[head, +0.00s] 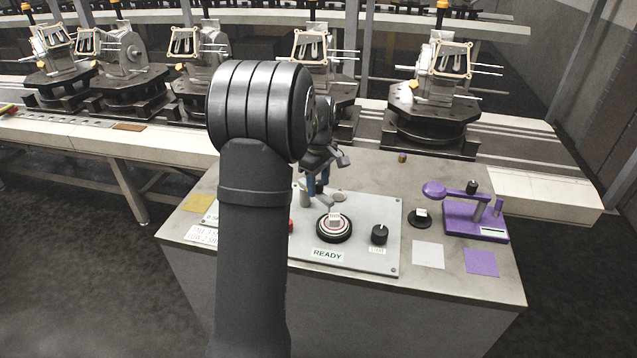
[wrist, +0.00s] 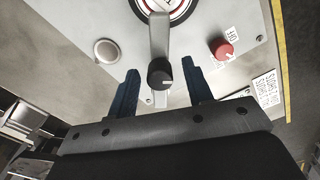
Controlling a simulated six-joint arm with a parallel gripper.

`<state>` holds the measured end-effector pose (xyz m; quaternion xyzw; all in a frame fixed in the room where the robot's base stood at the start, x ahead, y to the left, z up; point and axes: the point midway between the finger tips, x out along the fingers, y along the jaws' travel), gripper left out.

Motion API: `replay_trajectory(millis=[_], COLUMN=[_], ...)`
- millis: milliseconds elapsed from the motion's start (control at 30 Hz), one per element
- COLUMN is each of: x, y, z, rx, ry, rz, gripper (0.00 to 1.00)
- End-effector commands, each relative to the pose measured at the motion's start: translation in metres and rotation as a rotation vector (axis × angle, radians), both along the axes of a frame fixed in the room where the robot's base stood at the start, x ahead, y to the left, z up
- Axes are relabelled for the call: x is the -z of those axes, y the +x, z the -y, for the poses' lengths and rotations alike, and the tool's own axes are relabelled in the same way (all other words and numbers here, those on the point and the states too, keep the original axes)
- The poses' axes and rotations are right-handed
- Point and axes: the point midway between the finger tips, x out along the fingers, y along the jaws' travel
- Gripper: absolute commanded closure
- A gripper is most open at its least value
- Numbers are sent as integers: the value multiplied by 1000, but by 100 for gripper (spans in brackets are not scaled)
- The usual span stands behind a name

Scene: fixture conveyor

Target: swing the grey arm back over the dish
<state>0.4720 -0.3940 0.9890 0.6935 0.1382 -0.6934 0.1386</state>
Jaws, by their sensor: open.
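The grey arm (wrist: 159,38) shows in the wrist view as a straight bar with a dark knob (wrist: 160,74) at its near end. Its far end overlaps the edge of the round dish (wrist: 187,9), which is cut off at the top. In the head view the dish (head: 334,238) has a dark rim, pale and red rings and a small white block at its middle. My gripper (wrist: 160,70) is open, with one blue finger on each side of the knob; I cannot tell whether either touches it. In the head view my gripper (head: 318,184) is partly hidden, behind the dish.
A red button (wrist: 222,48) and a grey disc (wrist: 106,51) flank the arm. A black dial (head: 379,234) is right of the dish. A purple swing-arm stand (head: 476,222) and a small black dish (head: 420,220) stand farther right. A conveyor with several fixtures runs behind.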

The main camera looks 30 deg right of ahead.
Motion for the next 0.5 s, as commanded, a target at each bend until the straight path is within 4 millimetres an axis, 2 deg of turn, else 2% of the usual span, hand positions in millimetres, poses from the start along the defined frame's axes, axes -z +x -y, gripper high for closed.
replay_trajectory(millis=[300,367,500], x=[3,3,3], y=[0,0,0], z=[0,0,0], rx=[0,0,0], ry=[0,0,0], rz=[0,0,0], gripper=[54,63,91])
